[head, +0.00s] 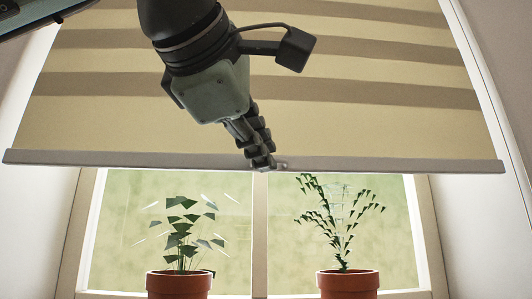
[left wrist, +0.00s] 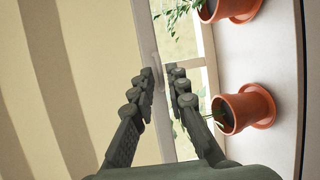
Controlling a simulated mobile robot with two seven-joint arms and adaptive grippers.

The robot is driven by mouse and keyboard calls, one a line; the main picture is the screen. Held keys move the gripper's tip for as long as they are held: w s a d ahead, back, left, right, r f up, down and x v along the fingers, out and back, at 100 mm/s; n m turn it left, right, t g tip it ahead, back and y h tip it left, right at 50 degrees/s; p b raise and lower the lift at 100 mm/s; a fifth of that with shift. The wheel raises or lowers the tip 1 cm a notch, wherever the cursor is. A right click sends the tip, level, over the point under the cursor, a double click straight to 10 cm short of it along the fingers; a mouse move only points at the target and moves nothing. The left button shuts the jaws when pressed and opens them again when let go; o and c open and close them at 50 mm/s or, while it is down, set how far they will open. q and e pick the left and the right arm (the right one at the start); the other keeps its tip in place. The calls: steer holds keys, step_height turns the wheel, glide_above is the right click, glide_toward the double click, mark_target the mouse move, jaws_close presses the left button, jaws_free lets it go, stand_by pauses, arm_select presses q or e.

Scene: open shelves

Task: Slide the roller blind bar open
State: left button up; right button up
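The roller blind (head: 330,125), beige with darker stripes, hangs down over the upper part of the window. Its grey bottom bar (head: 400,165) runs across the whole width, just above the plants. My left gripper (head: 262,163) is at the middle of the bar, by a small handle. In the left wrist view, the open fingers (left wrist: 163,78) are on either side of the bar's small handle (left wrist: 158,73), with the bar (left wrist: 143,25) running between them. Whether either finger touches it I cannot tell. My right gripper is not in view.
Two potted plants stand below the bar, in a left terracotta pot (head: 179,285) and a right one (head: 347,284). The window frame (head: 260,235) is behind them. White side walls (head: 40,215) flank the opening.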

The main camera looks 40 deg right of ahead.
arm_select(q)
steer(key=shift+x, duration=0.8)
jaws_close()
